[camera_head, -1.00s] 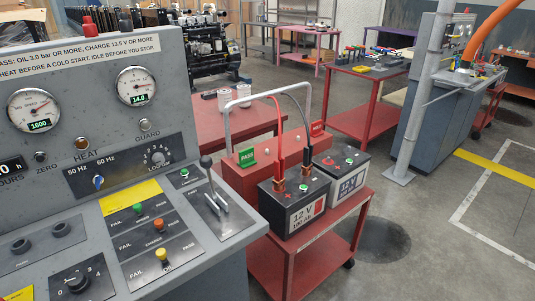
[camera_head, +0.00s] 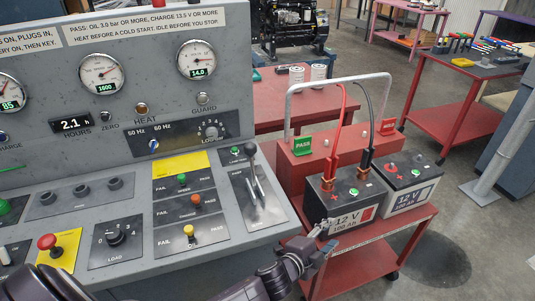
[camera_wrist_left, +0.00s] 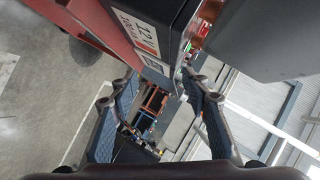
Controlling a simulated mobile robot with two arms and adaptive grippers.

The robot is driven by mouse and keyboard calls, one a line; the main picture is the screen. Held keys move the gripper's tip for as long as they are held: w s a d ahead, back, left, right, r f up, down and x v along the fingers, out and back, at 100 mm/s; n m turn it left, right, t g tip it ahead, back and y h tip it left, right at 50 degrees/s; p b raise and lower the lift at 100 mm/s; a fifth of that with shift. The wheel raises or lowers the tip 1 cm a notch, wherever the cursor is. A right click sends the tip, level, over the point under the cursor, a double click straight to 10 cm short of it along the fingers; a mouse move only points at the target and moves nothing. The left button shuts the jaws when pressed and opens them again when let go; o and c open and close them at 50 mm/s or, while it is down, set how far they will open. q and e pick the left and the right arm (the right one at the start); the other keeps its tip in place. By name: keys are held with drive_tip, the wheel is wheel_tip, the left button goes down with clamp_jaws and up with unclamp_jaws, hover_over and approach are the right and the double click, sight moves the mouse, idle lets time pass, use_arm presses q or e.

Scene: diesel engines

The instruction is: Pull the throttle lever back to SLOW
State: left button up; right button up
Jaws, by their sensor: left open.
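The throttle lever (camera_head: 252,152) has a dark knob and a metal shaft. It stands in a slotted plate (camera_head: 266,212) at the right end of the grey console's sloped panel, with its knob toward the plate's far end. My left gripper (camera_head: 322,238) is open and empty. In the head view it is right of and nearer than the lever, past the console's right edge and in front of the batteries. In the left wrist view its two fingers (camera_wrist_left: 163,105) stand apart with nothing between them; the lever does not show there. My right gripper is out of view.
The grey console (camera_head: 40,170) carries a gauge reading 1600 (camera_head: 101,73), a load knob (camera_head: 116,237) and a red button (camera_head: 47,241). A red cart (camera_head: 345,262) with two batteries (camera_head: 340,197) stands close to the console's right side. Open floor lies farther right.

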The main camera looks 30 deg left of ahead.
use_arm(q)
drive_tip(key=w+d+r+m+h, duration=0.1)
drive_tip(key=d+r+m+h, duration=0.3)
drive_tip(key=r, duration=0.3)
drive_tip(key=d+r+m+h+p, duration=0.1)
drive_tip(key=d+r+m+h, duration=0.1)
drive_tip(key=d+r+m, duration=0.4)
drive_tip(key=w+d+r+m+h, duration=0.1)
drive_tip(key=d+r+m+h, duration=0.3)
drive_tip(key=r, duration=0.5)
wheel_tip(320, 180, up, 2)
drive_tip(key=s+d+m+g+h, duration=0.2)
drive_tip(key=m+g, duration=0.1)
drive_tip(key=m, duration=0.4)
drive_tip(key=m+g+y+p, duration=0.2)
drive_tip(key=m+g+y, duration=0.7)
drive_tip(key=m+y, duration=1.25)
approach(252, 155)
drive_tip(key=a+f+m+h, duration=0.1)
drive_tip(key=w+a+f+m+h, duration=0.1)
drive_tip(key=a+f, duration=0.1)
drive_tip(key=shift+a, duration=0.1)
drive_tip(key=shift+a+f+p, duration=0.2)
drive_tip(key=shift+p, duration=0.1)
drive_tip(key=p+x, duration=0.2)
drive_tip(key=x, duration=0.4)
drive_tip(key=shift+w+a+f, duration=0.15)
drive_tip(key=shift+f, duration=0.4)
